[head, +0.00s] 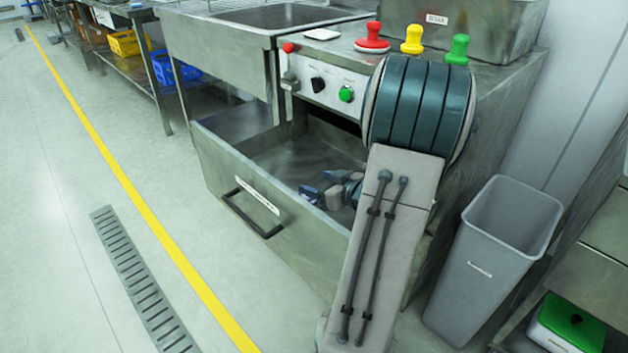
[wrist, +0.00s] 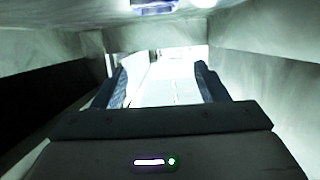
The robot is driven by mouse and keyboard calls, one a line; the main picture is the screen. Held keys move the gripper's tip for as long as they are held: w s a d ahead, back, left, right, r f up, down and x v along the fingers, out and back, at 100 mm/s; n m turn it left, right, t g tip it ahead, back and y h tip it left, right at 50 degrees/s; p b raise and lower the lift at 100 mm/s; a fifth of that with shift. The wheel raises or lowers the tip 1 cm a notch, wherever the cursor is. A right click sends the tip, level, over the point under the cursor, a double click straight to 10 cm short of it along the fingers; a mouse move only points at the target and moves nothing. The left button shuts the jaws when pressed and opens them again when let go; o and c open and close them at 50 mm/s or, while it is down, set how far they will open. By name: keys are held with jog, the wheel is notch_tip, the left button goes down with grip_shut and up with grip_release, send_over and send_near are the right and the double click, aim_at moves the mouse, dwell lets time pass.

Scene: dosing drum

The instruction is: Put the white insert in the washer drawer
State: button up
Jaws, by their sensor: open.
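The washer drawer (head: 215,165) is pulled out, with a dark handle and a white label on its front. My gripper (head: 324,193) is inside the open drawer, low between its walls, partly hidden by my arm. In the wrist view my gripper (wrist: 160,82) has its two dark fingers apart, with a very bright white area between them. I cannot tell whether that area is the white insert or a bright surface beyond. A small flat white piece (head: 322,34) lies on the counter above the control panel; I cannot tell whether it is the insert.
Red (head: 372,38), yellow (head: 412,40) and green (head: 457,50) knobbed pieces stand on the counter. The control panel (head: 325,85) is above the drawer. A grey bin (head: 490,260) stands at the right. The floor (head: 60,200) at the left is clear.

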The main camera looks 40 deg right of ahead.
jog(key=shift+p+v, duration=0.7)
jog(key=shift+v, duration=1.85)
